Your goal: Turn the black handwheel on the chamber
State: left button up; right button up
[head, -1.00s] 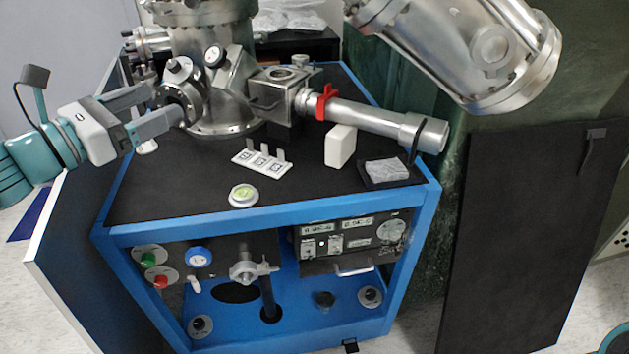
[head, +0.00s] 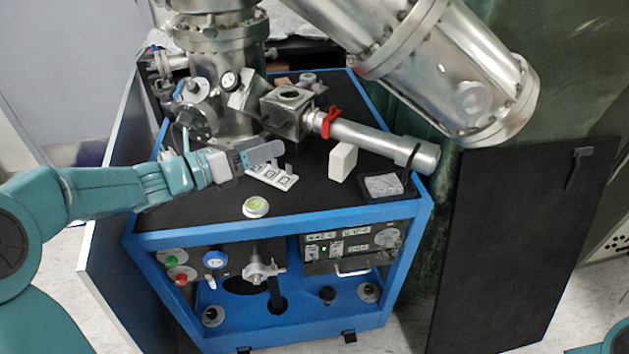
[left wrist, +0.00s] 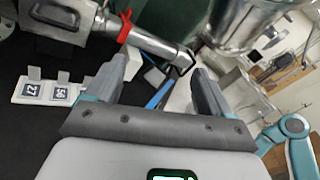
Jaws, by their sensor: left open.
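The steel chamber (head: 232,115) stands at the back left of the blue-framed cart. A dark round part (head: 203,122) sits low on its front-left side, partly behind my left arm; I cannot tell for sure whether it is the black handwheel. My left gripper (head: 264,153) is in front of the chamber, above the black cart top, with its fingers pointing right and nothing between them. In the left wrist view its two fingers (left wrist: 157,84) are spread apart. It appears apart from the chamber. My right gripper is in neither view.
A white card holder (head: 272,178) lies below the gripper. A white block (head: 343,162) stands to the right, beside a steel tube (head: 372,138) with a red clamp (head: 330,121). A round green-faced disc (head: 256,207) lies near the front edge. A large steel cylinder (head: 440,65) overhangs the right.

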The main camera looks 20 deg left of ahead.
pick_arm(q)
jog(key=w+d+f+n+g+p, duration=0.2)
jog(key=d+f+n+p, duration=0.4)
jog(key=d+f+n, duration=0.4)
jog(key=shift+d+f+y, duration=0.2)
jog(key=shift+y, duration=0.1)
